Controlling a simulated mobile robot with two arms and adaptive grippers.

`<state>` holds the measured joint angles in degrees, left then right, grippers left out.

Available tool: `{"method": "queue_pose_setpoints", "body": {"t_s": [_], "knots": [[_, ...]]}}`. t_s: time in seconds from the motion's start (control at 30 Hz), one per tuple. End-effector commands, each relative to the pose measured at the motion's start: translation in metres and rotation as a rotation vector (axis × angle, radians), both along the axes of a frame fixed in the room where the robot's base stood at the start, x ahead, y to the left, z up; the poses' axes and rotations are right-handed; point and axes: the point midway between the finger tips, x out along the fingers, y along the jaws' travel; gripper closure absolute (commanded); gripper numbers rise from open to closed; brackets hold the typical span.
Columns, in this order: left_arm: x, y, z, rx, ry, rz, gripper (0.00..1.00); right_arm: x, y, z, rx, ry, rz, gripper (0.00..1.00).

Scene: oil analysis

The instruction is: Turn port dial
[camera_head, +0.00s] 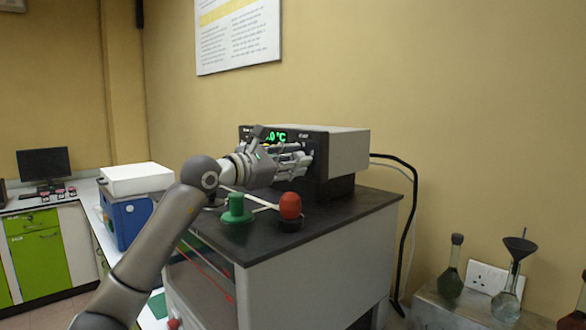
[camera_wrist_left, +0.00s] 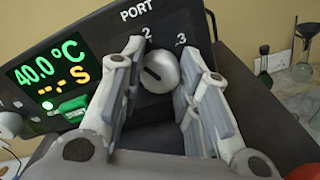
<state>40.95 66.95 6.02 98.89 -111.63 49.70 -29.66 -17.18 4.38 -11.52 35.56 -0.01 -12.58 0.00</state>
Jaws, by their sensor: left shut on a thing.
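The port dial (camera_wrist_left: 160,72) is a round silver knob with a dark slot, on the dark front panel under the word PORT. The numbers 2 and 3 show around it; the slot lies to its left side. My left gripper (camera_head: 306,158) reaches the panel from the left. In the left wrist view its fingers stand on both sides of the dial, shut on it. In the head view the gripper hides the dial. The instrument (camera_head: 345,155) is a grey box with a black front and a green display, reading 40.0 °C and "--.- S" in the wrist view. My right gripper is not in view.
A green object (camera_head: 237,208) and a red-topped piece (camera_head: 290,207) stand on the dark bench top (camera_head: 340,212) in front of the instrument. A blue box (camera_head: 128,222) with a white lid is to the left. Glass flasks (camera_head: 450,270) stand at the right.

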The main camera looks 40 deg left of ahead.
Motion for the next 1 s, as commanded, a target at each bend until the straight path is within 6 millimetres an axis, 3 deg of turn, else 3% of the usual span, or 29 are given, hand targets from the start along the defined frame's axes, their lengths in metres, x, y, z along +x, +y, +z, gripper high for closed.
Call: {"method": "queue_pose_setpoints", "body": {"t_s": [0.33,1.0], "knots": [[0.0,0.0005,-0.0009,0.328,-0.025,0.001,0.94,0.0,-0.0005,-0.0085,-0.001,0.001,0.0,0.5],[0.0003,-0.0003,-0.0003,0.962,-0.079,-0.002,0.94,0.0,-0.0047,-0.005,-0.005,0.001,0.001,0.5]]}}
